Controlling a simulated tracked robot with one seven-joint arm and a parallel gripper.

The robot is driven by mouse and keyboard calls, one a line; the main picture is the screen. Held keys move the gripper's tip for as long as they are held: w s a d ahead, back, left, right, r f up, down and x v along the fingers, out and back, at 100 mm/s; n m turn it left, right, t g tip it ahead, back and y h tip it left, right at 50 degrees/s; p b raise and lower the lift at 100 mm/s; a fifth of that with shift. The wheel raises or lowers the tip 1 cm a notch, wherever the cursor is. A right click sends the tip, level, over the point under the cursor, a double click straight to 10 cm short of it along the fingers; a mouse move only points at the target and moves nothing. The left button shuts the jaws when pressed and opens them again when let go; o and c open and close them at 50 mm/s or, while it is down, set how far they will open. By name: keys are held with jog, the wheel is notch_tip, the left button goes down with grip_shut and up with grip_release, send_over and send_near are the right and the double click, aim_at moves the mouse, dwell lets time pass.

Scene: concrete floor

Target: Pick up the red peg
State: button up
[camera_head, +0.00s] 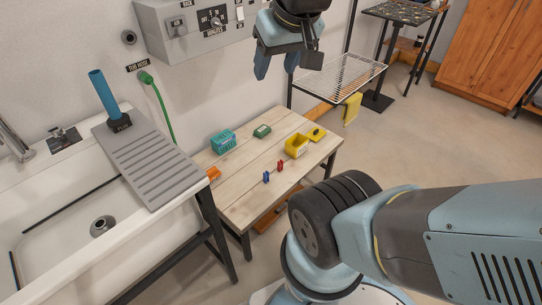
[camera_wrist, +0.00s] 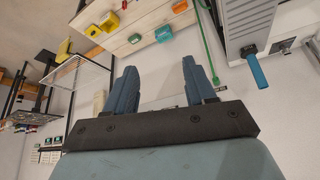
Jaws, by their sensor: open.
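The red peg (camera_head: 280,165) stands on the wooden table (camera_head: 245,200), near its front edge, just right of a blue peg (camera_head: 266,177). The pegs cannot be made out with certainty in the wrist view. My gripper (camera_head: 275,72) hangs high above and behind the table, in front of the wall panel, well apart from the red peg. In the wrist view my gripper (camera_wrist: 160,80) shows two blue fingers spread apart with nothing between them.
On the table are a teal basket (camera_head: 223,141), a green box (camera_head: 262,131), a yellow bin (camera_head: 297,146) and an orange item (camera_head: 213,173). A sink with a grey drainboard (camera_head: 150,160) adjoins at left. A wire rack (camera_head: 340,78) stands behind right.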

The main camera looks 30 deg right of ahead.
jog(key=w+d+f+m+g+y, duration=0.3)
jog(key=w+d+f+m, duration=0.1)
jog(key=w+f, duration=0.65)
jog(key=w+d+f+m+g+y, duration=0.2)
jog(key=w+d+f+m+y, duration=0.2)
jog(key=w+f, duration=0.6)
jog(key=w+d+f+m+t+y, duration=0.2)
jog(key=d+f+m, duration=0.2)
jog(key=f, duration=0.5)
jog(key=w+d+f+m+t+y, duration=0.25)
jog(key=d+f, duration=0.25)
jog(key=f, duration=0.4)
jog(key=w+d+f+m+t+y, duration=0.15)
jog(key=d+f+m, duration=0.3)
jog(key=f, duration=0.45)
jog(key=m+t+h, duration=0.7)
jog(key=m+t, duration=0.3)
jog(key=m, duration=0.3)
send_near(280, 163)
jog(key=x, duration=0.3)
jog(key=f+x, duration=0.1)
jog(key=x, duration=0.3)
jog(key=d+x, duration=0.1)
jog(key=x, duration=0.2)
jog(key=shift+w+a+f, duration=0.1)
jog(key=shift+w+f, duration=0.15)
jog(key=shift+w, duration=0.25)
jog(key=shift+c, duration=0.3)
